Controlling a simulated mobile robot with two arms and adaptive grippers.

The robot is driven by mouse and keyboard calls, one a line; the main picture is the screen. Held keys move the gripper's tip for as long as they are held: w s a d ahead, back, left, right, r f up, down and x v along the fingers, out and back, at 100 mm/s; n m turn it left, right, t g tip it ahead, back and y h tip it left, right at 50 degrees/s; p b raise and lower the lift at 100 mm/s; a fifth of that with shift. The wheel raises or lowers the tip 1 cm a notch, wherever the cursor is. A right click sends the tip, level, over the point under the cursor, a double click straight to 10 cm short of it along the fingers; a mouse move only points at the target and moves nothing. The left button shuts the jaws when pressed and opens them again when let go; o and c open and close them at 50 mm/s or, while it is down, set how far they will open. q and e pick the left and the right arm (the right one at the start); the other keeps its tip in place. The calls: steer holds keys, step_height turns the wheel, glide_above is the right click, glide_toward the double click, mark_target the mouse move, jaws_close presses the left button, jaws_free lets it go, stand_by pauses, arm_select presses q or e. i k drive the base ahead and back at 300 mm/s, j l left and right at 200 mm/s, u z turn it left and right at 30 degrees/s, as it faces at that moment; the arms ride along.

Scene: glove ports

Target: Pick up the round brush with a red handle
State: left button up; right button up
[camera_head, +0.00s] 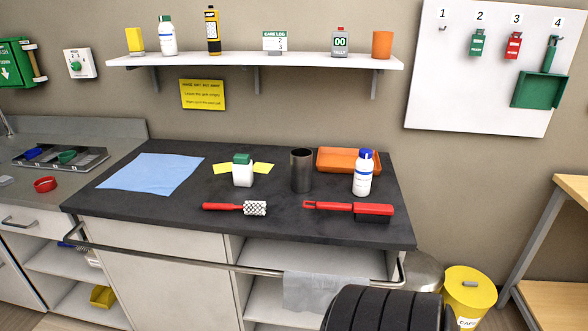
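The round brush (225,207) with a red handle lies on the dark countertop (140,207), near its front edge and left of centre. Its handle points left and its round white-and-dark bristle head is at the right end. Nothing covers it. A second red-handled brush (372,209), with a rectangular red block and dark bristles, lies to its right, apart from it. Neither of my grippers is in view.
Behind the brush stand a green-capped white jar (242,174), a dark metal cup (301,171), a blue-capped bottle (363,177) and an orange tray (345,158). A blue cloth (150,174) lies left. A rail (180,258) with a grey cloth (318,290) runs along the front.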

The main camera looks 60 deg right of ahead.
mark_target(255, 208)
steer(key=z, duration=1.7)
steer(key=i+j+z, duration=0.1)
steer(key=z, duration=0.35)
steer(key=j+z, duration=0.25)
steer(key=z, duration=0.15)
